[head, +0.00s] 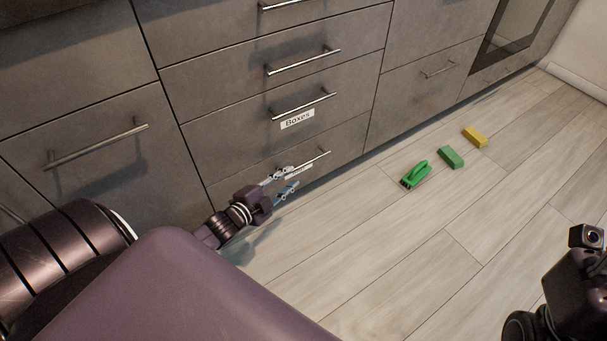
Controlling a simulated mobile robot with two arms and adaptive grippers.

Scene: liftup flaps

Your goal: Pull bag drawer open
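A grey drawer stack stands at the left and middle. Its bottom drawer (238,188) is shut, with a thin metal handle (316,160) and a small white label (298,172) partly hidden by my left gripper; its text cannot be read. The drawer above carries a label "Boxes" (297,119). My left gripper (288,180) is open, its fingers pointing right, close to the left end of the bottom handle. I cannot tell whether it touches the handle. My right arm (575,290) shows at the lower right; its fingers are out of view.
A green brush (416,175), a green block (451,157) and a yellow block (475,137) lie on the wooden floor right of the drawers. Other closed cabinets with handles flank the stack. The floor in front is mostly clear.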

